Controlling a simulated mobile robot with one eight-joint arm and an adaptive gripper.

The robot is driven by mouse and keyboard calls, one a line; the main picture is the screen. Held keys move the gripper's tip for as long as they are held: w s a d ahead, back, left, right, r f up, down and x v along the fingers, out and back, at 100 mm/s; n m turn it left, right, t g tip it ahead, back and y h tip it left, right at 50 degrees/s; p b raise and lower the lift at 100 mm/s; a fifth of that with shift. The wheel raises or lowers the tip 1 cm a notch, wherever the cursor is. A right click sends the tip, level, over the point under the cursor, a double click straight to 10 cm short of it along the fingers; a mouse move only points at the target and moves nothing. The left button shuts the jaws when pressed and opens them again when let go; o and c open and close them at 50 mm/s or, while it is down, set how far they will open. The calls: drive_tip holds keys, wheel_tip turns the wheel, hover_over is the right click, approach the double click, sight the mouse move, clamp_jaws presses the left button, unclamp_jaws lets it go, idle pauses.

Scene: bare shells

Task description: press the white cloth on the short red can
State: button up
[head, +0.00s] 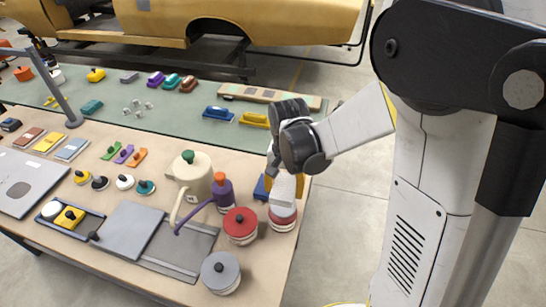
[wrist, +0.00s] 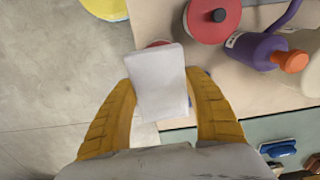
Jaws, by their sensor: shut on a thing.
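My gripper (head: 284,181) is shut on the white cloth (head: 284,192), a pale folded block between its yellow fingers. The cloth also shows in the wrist view (wrist: 160,82), hanging past the fingertips. A short can with a red top and pale side (head: 283,222) stands directly below the cloth, near the table's right edge. The cloth hides most of its top; a red sliver of it (wrist: 158,43) shows past the cloth in the wrist view. The cloth's lower end looks at or very close to the red top; I cannot tell whether they touch.
A can with a red lid and black knob (head: 240,222) stands just left. A grey-lidded can (head: 220,272) is in front. A purple-and-orange bottle (head: 222,192) and a cream canister (head: 192,172) stand left. Open floor (head: 335,235) lies right of the table.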

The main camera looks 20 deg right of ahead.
drive_tip(key=shift+w+d+f, duration=0.1)
drive_tip(key=shift+w+f, duration=0.05)
drive_tip(key=shift+w, duration=0.2)
drive_tip(key=shift+f+b, duration=2.1)
drive_tip(key=shift+f, duration=0.85)
drive_tip(key=shift+s+f+b, duration=0.1)
drive_tip(key=shift+f+b, duration=0.45)
drive_tip(key=shift+b, duration=0.1)
drive_tip(key=shift+r, duration=0.15)
drive_tip(key=shift+r+p, duration=2.45)
drive_tip(key=shift+r, duration=0.9)
